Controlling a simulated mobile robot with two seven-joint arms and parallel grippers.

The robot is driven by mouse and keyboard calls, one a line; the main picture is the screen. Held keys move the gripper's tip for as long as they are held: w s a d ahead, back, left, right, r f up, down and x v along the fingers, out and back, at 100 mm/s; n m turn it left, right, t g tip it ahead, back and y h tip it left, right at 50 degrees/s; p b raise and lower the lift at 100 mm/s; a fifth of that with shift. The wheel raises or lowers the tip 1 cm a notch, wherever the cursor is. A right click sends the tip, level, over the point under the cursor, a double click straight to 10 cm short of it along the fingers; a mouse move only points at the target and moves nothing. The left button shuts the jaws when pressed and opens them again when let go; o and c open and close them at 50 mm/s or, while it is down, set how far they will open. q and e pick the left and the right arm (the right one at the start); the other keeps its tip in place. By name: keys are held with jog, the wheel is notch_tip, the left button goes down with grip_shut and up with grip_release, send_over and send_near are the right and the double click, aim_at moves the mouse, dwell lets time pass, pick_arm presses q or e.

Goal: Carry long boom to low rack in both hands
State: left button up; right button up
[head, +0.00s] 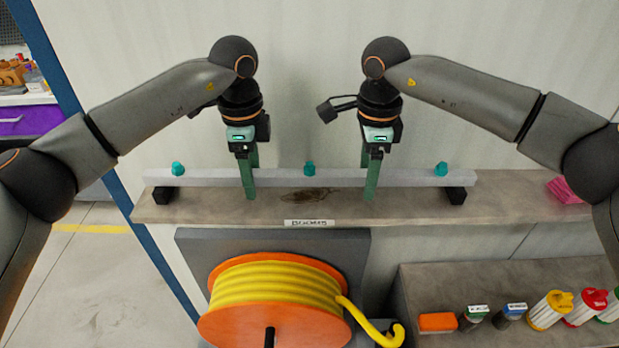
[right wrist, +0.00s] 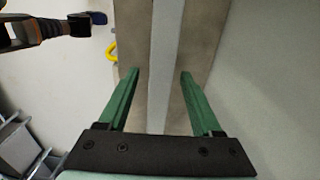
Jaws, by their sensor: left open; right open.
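The long boom (head: 310,177) is a straight grey bar with several teal knobs on top. It lies level across black end blocks on a shelf with a "BOOMS" label. My left gripper (head: 249,190) points down at the boom left of its middle, with green fingers open. My right gripper (head: 371,190) points down at the boom right of its middle, also open. In the right wrist view the boom (right wrist: 165,70) runs between the open green fingers, with a gap on each side. The low rack (head: 430,282) seems to be the lower shelf at the right.
An orange reel of yellow hose (head: 275,295) stands below the shelf (head: 215,212). The lower shelf holds an orange block (head: 437,322) and several capped containers. A pink stack (head: 565,190) lies at the upper shelf's right end. Open floor (head: 85,270) shows at left.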

pick_arm(q)
grip_shut()
pick_arm(e)
grip_shut()
jog(key=shift+r, duration=0.1)
dwell(1.2)
